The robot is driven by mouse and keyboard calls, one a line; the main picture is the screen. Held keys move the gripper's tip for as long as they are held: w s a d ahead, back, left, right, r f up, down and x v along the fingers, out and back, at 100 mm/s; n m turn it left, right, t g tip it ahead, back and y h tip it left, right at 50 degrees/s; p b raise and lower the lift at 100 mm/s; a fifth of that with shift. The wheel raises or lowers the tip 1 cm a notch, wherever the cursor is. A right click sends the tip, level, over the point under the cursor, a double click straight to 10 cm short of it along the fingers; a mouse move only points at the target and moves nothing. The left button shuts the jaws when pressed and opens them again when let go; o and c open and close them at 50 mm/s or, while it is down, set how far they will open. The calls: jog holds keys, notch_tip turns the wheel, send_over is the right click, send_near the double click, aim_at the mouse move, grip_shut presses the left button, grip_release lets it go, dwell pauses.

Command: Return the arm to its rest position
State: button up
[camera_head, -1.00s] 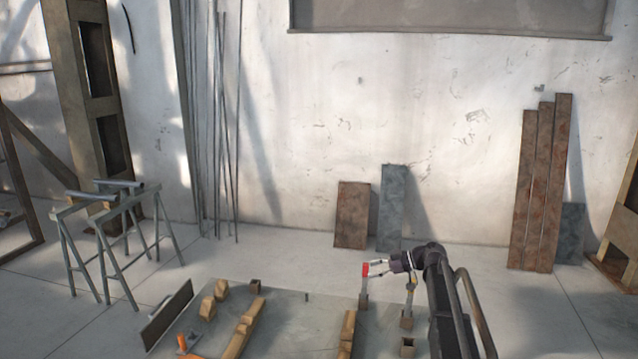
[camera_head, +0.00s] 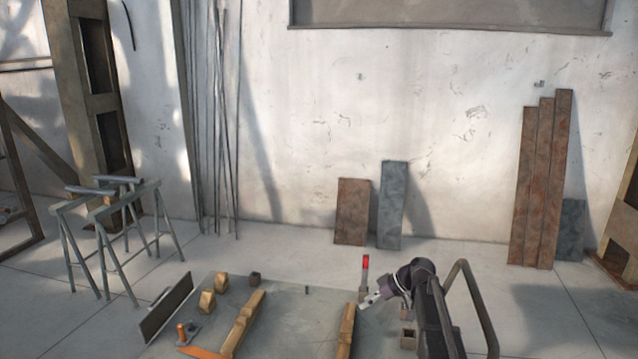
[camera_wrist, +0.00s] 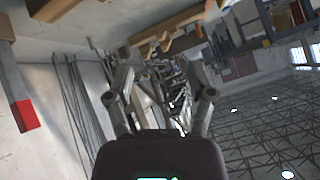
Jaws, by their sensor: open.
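My gripper (camera_head: 368,299) is at the lower right of the head view, on the end of my dark arm, low over the work surface. In the wrist view my gripper (camera_wrist: 160,88) has its two fingers spread with nothing between them. A red-topped upright piece (camera_head: 365,270) stands just behind and beside the gripper in the head view, apart from the fingers as far as I can tell. A red-ended grey bar (camera_wrist: 24,115) shows at the left edge of the wrist view, outside the fingers.
The work surface (camera_head: 290,310) holds wooden rails (camera_head: 240,325), wooden blocks (camera_head: 207,301), an orange-handled tool (camera_head: 182,332) and a dark square socket (camera_head: 408,338) near my arm. Sawhorses (camera_head: 115,230) stand at left. Planks (camera_head: 540,180) lean on the wall.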

jog(key=s+d+f+m+h+b, duration=0.1)
jog(key=s+f+m+h+b, duration=0.1)
jog(key=s, duration=0.5)
jog(key=s+f+m+g+h+b, duration=0.1)
jog(key=s+f+m+h+b, duration=0.1)
jog(key=s+f+m+h, duration=0.2)
jog(key=s+d+f+m+h+b, duration=0.1)
jog(key=s+f+m, duration=0.4)
jog(key=s, duration=0.7)
jog(key=shift+d+f+h+b, duration=0.2)
jog(key=shift+f+h+b, duration=0.25)
jog(key=shift+f+h, duration=0.25)
jog(key=shift+d+f+h+b, duration=0.15)
jog(key=shift+f+h+b, duration=0.25)
jog(key=shift+f+h, duration=0.25)
jog(key=shift+s+d, duration=0.1)
jog(key=shift+s, duration=0.25)
jog(key=shift+w+r+p, duration=0.2)
jog(key=shift+r+p, duration=0.6)
notch_tip(320, 180, up, 12)
jog(key=p, duration=1.1)
jog(key=shift+f, duration=0.25)
jog(key=shift+c, duration=0.9)
jog(key=shift+f, duration=0.1)
jog(key=shift+s, duration=0.15)
